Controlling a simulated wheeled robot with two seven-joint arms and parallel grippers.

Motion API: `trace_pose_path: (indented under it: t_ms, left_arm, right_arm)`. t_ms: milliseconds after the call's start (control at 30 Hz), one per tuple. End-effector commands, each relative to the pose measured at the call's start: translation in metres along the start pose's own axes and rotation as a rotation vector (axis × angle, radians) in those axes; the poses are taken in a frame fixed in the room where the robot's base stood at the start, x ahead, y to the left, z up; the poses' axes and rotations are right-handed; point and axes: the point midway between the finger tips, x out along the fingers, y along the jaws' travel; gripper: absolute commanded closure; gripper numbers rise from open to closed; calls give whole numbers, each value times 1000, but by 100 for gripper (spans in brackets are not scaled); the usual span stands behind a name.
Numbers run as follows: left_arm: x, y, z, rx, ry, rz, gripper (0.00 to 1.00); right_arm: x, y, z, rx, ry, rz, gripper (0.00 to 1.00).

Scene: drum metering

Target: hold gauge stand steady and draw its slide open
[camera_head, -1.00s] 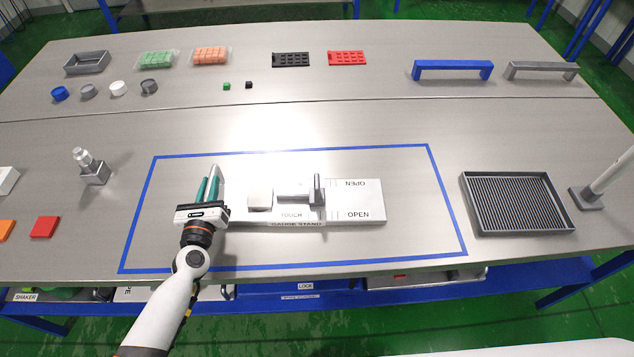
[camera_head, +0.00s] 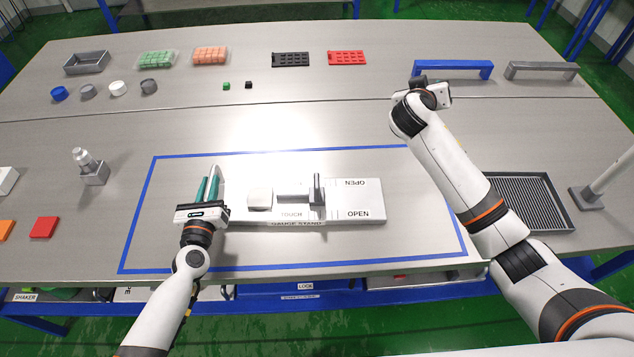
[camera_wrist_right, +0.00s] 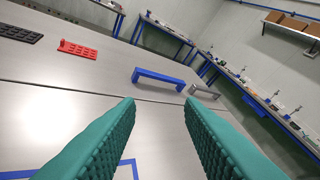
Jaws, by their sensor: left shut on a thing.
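The gauge stand (camera_head: 355,212) is a long white block lying inside the blue taped outline. It bears the words TOUCH, GAUGE STAND and OPEN. On it are a pale rounded block (camera_head: 260,199), a grey bar and an upright dark grey tab (camera_head: 318,190), left of the OPEN marks. My left gripper (camera_head: 211,180) is at the stand's left end, shut on it; its fingers hide the gripped part. My right gripper (camera_head: 422,82) is raised at the upper right, far from the stand. Its green fingers are apart and empty in the right wrist view (camera_wrist_right: 160,102).
A blue bridge (camera_head: 452,68) and a grey bridge (camera_head: 542,69) stand at the back right. A ribbed dark tray (camera_head: 467,190) is at the right, partly behind my right arm. A metal fitting (camera_head: 91,165) stands left of the outline.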

Motion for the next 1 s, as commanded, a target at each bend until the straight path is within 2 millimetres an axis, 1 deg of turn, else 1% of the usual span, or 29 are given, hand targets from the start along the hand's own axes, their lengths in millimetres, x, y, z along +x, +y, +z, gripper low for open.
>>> trace_pose_path:
  t_ms: [33,67,100,167,200,267,300,400,500,600,667,767,1000]
  left_arm:
    - [0,0,1,-3,-2,-1,100]
    - [0,0,1,-3,-2,-1,100]
    - [0,0,1,-3,-2,-1,100]
    - [0,0,1,-3,-2,-1,100]
    - [0,0,1,-3,-2,-1,100]
    - [0,0,1,-3,-2,-1,100]
    - [0,0,1,-3,-2,-1,100]
    - [-1,0,1,-3,-2,-1,100]
    - [-1,0,1,-3,-2,-1,100]
    - [-1,-1,1,-3,-3,-2,100]
    - [-1,-1,1,-3,-3,-2,100]
    - [-1,-1,1,-3,-3,-1,100]
    - [-1,0,1,-3,-3,-1,100]
  right_arm:
    - [-24,37,-10,56,85,75,65]
    - [-38,56,-16,83,142,115,65]
    - [-59,79,-24,114,216,169,65]
    - [-91,110,-34,147,322,248,65]
    - [-113,129,-40,160,390,300,65]
    - [-144,151,-46,171,480,368,65]
    - [-164,162,-49,174,532,409,65]
    - [-203,182,-55,169,634,489,65]
    - [-226,191,-57,160,693,537,65]
    - [-235,196,-60,152,720,557,65]
    - [-233,200,-64,150,726,559,65]
    - [-224,207,-73,149,727,558,65]
    - [-193,232,-102,149,726,556,65]
